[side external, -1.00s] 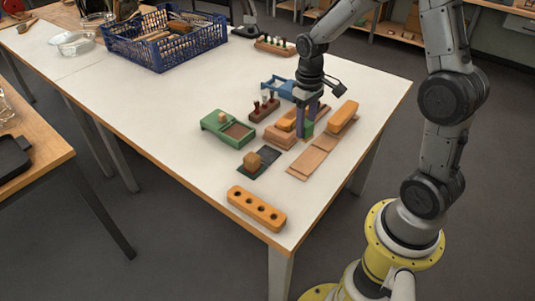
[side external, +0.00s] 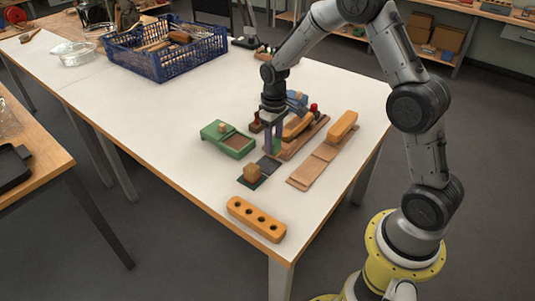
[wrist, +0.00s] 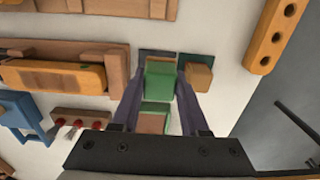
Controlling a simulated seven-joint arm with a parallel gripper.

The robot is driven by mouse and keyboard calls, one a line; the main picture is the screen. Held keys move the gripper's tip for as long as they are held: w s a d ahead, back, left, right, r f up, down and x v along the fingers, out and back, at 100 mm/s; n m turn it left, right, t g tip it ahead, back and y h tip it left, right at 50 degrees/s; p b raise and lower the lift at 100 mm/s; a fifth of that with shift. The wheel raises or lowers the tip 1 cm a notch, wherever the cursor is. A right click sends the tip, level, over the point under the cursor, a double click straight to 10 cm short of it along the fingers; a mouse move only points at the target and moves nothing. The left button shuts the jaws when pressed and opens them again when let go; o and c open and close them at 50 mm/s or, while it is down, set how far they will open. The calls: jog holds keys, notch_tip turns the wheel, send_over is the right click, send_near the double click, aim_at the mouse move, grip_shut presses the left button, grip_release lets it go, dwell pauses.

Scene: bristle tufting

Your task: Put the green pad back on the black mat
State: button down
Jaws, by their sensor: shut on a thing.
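My gripper (side external: 273,148) is shut on the green pad (wrist: 160,80), which sits between the two fingers in the wrist view. In the side view only a bit of the pad (side external: 276,148) shows beside the fingers. The black mat (side external: 268,164) lies flat just in front of and below the fingers. In the wrist view a strip of the mat (wrist: 150,53) shows past the pad's far end, the rest hidden by pad and fingers. I cannot tell whether the pad touches it. A wooden block (side external: 252,172) stands on the dark area's near end.
A green box (side external: 228,139) with a brown recess stands left of my gripper. A wooden fixture with an orange block (side external: 297,127) is close on the right. Wooden strips (side external: 315,168), another orange block (side external: 342,125) and an orange holed block (side external: 256,219) lie nearby. A blue crate (side external: 165,45) stands behind.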

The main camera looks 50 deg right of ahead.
jog(key=w+f, duration=0.1)
jog(key=f, duration=0.1)
jog(key=w+f, duration=0.1)
jog(key=shift+w+d+f, duration=0.15)
jog(key=shift+w+d, duration=0.1)
jog(key=shift+w, duration=0.1)
jog(key=shift+f, duration=1.45)
jog(key=shift+f, duration=0.15)
jog(key=shift+c, duration=2.1)
grip_release()
